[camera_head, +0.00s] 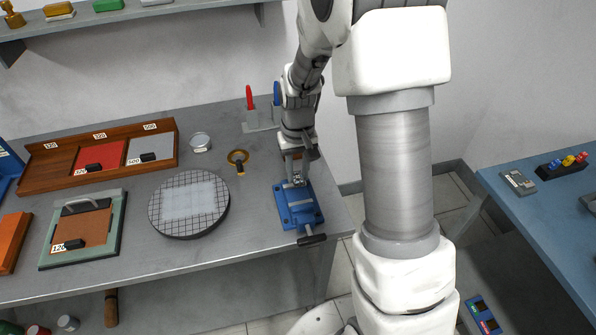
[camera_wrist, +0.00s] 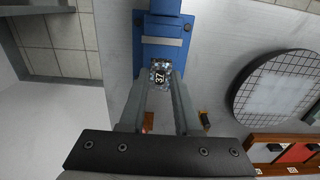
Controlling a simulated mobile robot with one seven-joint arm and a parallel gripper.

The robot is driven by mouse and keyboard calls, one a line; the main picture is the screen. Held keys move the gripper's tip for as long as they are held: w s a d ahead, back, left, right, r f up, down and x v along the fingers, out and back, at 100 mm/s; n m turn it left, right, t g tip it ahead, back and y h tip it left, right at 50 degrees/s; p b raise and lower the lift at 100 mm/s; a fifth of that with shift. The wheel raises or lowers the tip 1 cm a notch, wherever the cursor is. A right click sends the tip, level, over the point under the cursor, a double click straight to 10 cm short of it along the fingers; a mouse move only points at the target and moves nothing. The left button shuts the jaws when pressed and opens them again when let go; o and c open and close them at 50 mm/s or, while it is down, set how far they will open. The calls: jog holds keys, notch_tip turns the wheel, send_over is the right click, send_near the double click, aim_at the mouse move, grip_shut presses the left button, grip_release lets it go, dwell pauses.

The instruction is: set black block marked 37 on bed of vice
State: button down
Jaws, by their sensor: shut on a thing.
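The small dark, speckled block marked 37 (camera_wrist: 160,73) is between the fingertips of my gripper (camera_wrist: 161,80) in the wrist view, its label facing the camera. My gripper (camera_head: 297,178) is shut on it and points down over the back end of the blue vice (camera_head: 299,208) in the head view. The vice (camera_wrist: 162,27) also shows beyond the block in the wrist view, with a pale bar across it. The fingers mostly hide the block in the head view. I cannot tell whether the block touches the vice bed.
A wooden tray (camera_head: 64,184) with marked pads stands further left. The vice handle (camera_head: 312,240) points toward the table's front edge.

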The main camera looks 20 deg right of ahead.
aim_at(298, 196)
dwell(0.3)
jog(key=shift+f+b, duration=2.15)
jog(key=shift+f, duration=0.7)
jog(key=shift+f, duration=0.2)
jog(key=c, duration=0.5)
grip_release()
jog(key=shift+c, duration=0.2)
jog(key=c, duration=0.5)
jog(key=shift+r, duration=0.1)
